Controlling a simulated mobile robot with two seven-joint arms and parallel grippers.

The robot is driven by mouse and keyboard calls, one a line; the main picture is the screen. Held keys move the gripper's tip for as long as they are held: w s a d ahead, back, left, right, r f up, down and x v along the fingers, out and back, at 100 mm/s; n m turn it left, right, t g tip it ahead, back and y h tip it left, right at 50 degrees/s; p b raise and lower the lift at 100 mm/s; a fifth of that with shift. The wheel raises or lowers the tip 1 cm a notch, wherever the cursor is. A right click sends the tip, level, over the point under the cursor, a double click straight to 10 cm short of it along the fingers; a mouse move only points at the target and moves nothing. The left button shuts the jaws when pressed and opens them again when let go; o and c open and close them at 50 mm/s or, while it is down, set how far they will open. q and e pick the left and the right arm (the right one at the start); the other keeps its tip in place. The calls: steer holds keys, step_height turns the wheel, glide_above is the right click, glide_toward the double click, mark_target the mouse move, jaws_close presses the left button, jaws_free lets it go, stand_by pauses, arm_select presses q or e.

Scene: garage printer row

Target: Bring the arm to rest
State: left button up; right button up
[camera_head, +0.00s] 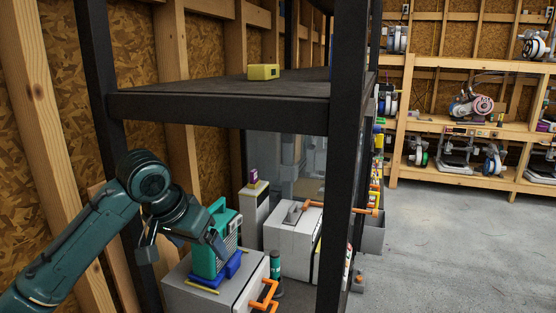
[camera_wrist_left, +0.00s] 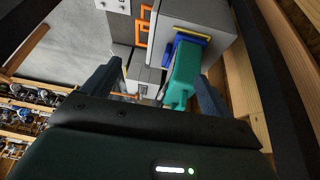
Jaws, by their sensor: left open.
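My left arm (camera_head: 85,240) comes in from the left. Its gripper (camera_head: 182,247) is open, with one finger on each side of an empty gap at its near end. In the left wrist view the open gripper (camera_wrist_left: 160,78) points toward a teal device (camera_wrist_left: 183,72), which shows between the fingers, closer to the right one. I cannot tell whether a finger touches it. In the head view the teal device (camera_head: 226,238) stands upright on a grey cabinet (camera_head: 190,297), partly behind the gripper. My right gripper is not in view.
A dark shelf rack (camera_head: 220,106) stands over this spot, its front post (camera_head: 343,150) to the right and a yellow box (camera_head: 263,72) on top. A white box with an orange handle (camera_head: 292,238) stands behind. A wood stud wall is at left. Open floor (camera_head: 440,240) lies right.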

arm_select(q)
steer(key=s+d+f+n+t+h, duration=0.1)
steer(key=s+d+f+h, duration=0.15)
steer(key=f, duration=0.95)
steer(key=s+d+f+t+h, duration=0.1)
steer(key=s+d+f+t, duration=0.15)
steer(key=f, duration=0.85)
steer(key=s+a+f+t+y, duration=0.1)
steer(key=s+a+f, duration=0.1)
steer(key=s+f, duration=0.4)
steer(key=s+a+f+t+y, duration=0.1)
steer(key=s+f, duration=0.4)
steer(key=s, duration=0.7)
steer(key=shift+s+a+f+n+y, duration=0.3)
steer(key=shift+a+y, duration=0.25)
steer(key=shift+a, duration=0.6)
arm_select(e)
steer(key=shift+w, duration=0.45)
